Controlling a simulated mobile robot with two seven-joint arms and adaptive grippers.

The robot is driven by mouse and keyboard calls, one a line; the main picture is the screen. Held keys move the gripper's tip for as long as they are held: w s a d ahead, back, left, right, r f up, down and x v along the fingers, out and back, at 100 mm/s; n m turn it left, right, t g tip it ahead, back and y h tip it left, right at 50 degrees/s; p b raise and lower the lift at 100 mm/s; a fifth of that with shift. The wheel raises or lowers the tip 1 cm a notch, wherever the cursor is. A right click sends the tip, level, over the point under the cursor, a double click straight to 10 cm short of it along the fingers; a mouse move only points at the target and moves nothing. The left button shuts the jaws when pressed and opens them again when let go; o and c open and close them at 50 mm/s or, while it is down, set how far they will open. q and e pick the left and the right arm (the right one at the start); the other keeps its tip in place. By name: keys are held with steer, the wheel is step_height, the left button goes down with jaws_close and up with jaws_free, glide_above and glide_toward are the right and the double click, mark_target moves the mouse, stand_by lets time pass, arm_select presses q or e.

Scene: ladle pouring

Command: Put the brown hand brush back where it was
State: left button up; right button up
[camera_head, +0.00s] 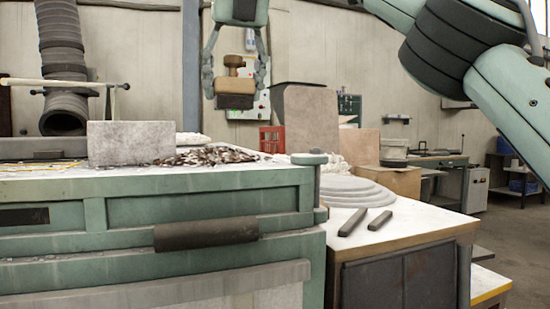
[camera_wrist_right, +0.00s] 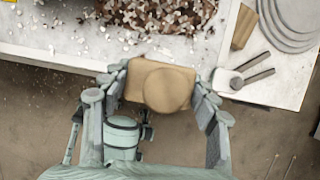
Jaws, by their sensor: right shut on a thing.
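The brown hand brush (camera_head: 234,85) has a wooden body with a round knob on top and dark bristles below. My right gripper (camera_head: 235,77) hangs down at the top of the head view, shut on the brush between its fingers. It holds the brush in the air, upright with the bristles down. In the right wrist view the brush (camera_wrist_right: 160,86) shows from above between the fingers, in front of the bench edge and over the floor. My left gripper is not in view.
A green bench (camera_head: 250,187) carries a grey block (camera_head: 131,143) and a heap of brown and pale chips (camera_head: 212,157). A lower white table (camera_head: 415,225) at right holds stacked round slabs (camera_head: 355,191) and two dark bars (camera_head: 379,223). The table's front right is clear.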

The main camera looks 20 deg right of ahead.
mark_target(250, 101)
steer(key=w+d+f, duration=0.2)
steer(key=d, duration=0.1)
steer(key=shift+d+f, duration=0.2)
steer(key=shift+f, duration=0.1)
steer(key=w+d+f, duration=0.1)
steer(key=d, duration=0.1)
steer(key=w+d+f, duration=0.1)
steer(key=d, duration=0.1)
steer(key=w+d+f+b, duration=0.1)
steer(key=d+f, duration=0.1)
steer(key=shift+w, duration=0.35)
steer(key=shift+w+d+f, duration=0.1)
steer(key=shift+f, duration=0.2)
step_height(250, 101, down, 3)
steer(key=shift+r+b, duration=0.2)
steer(key=shift+b, duration=0.5)
steer(key=shift+f+p, duration=0.1)
steer(key=shift+p, duration=0.25)
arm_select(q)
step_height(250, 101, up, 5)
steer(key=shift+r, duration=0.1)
arm_select(e)
steer(key=shift+f, duration=0.15)
steer(key=shift+f, duration=0.15)
steer(key=o, duration=1.2)
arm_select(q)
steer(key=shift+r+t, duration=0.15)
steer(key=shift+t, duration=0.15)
arm_select(e)
steer(key=shift+o, duration=0.2)
